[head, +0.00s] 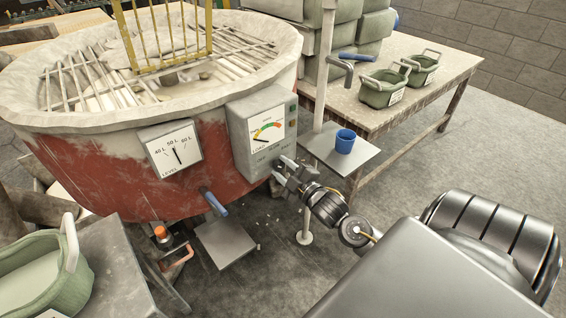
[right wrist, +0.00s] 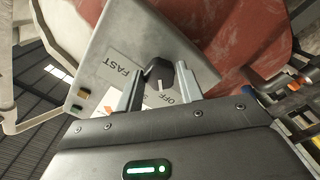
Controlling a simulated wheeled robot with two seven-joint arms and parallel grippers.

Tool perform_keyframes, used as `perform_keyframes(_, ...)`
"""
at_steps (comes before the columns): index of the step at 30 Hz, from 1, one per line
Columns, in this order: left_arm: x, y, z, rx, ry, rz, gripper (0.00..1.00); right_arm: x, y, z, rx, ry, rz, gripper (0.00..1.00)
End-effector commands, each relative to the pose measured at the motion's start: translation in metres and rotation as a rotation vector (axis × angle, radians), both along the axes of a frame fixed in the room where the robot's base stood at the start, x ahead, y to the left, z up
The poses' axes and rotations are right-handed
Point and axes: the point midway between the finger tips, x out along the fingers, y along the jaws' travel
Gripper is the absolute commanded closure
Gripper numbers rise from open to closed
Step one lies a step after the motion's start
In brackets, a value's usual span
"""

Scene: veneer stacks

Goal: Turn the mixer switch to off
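The mixer (head: 110,170) is a worn red and white drum with a grey control box (head: 240,125) on its side. The box's dark switch knob (right wrist: 160,75) shows in the right wrist view, with a pale pointer mark. The words FAST and OFF are printed on the panel near it; another label is mostly hidden. My right gripper (head: 283,174) is at the box's lower right corner. In the right wrist view its fingers (right wrist: 160,88) are apart on either side of the knob; I cannot tell whether they touch it. My left gripper is not in view.
A table (head: 410,95) with green tubs (head: 383,90) is behind. A level dial (head: 172,150) and a blue-handled valve (head: 215,204) are on the drum.

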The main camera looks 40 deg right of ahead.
Motion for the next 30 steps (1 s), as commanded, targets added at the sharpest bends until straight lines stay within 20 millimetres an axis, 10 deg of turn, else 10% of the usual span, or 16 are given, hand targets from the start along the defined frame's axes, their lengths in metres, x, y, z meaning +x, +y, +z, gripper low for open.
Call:
perform_keyframes(14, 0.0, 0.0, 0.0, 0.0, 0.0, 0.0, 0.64, -0.004, 0.0, -0.001, 0.002, 0.001, -0.001, 0.45)
perform_keyframes(30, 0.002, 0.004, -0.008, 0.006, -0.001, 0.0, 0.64, -0.095, 0.002, -0.002, 0.002, 0.003, 0.0, 0.45)
